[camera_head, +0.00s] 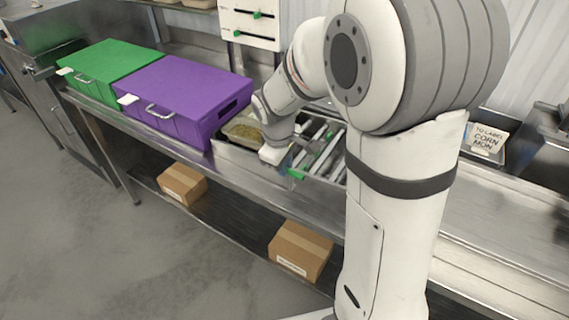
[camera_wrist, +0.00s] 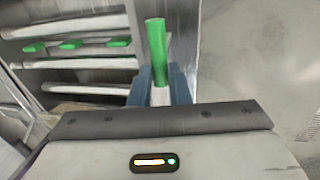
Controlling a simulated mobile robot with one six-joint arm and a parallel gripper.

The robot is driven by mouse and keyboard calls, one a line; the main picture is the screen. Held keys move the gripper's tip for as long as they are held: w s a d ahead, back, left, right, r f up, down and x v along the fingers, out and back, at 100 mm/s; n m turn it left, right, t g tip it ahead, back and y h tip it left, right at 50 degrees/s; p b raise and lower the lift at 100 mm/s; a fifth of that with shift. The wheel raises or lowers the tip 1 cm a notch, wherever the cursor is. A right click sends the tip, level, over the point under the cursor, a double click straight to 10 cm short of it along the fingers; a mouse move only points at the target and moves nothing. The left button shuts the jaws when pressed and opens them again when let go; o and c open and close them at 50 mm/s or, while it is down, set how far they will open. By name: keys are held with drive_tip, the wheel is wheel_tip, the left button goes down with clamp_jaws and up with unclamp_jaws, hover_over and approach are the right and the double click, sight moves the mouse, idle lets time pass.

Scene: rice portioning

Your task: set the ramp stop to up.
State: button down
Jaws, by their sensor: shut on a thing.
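The ramp stop shows in the wrist view as an upright bar with a green grip (camera_wrist: 156,45) on a pale lower part. My gripper (camera_wrist: 161,90) has its blue fingers on both sides of the pale part, below the green. In the head view, the green of the stop (camera_head: 297,173) shows at the front edge of the roller ramp (camera_head: 327,150). My gripper (camera_head: 288,160) is there beside it, its fingers small and partly hidden. I cannot tell from these views whether the stop is up or down.
A tray of grain (camera_head: 242,131) stands just left of my gripper. A purple box (camera_head: 185,95) and a green box (camera_head: 110,65) stand further left on the steel bench. A panel with green sliders (camera_head: 250,25) is behind. Cardboard boxes (camera_head: 302,250) sit on the lower shelf.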

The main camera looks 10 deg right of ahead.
drive_tip(key=shift+w+r+p, duration=0.1)
drive_tip(key=shift+r+p, duration=0.65)
drive_tip(key=shift+r, duration=0.65)
drive_tip(key=c, duration=1.8)
unclamp_jaws()
drive_tip(key=o, duration=0.3)
drive_tip(key=shift+o, duration=0.7)
wheel_tip(320, 180, up, 8)
drive_tip(key=s+a, duration=0.1)
drive_tip(key=shift+f+b, duration=0.2)
drive_tip(key=shift+b, duration=0.25)
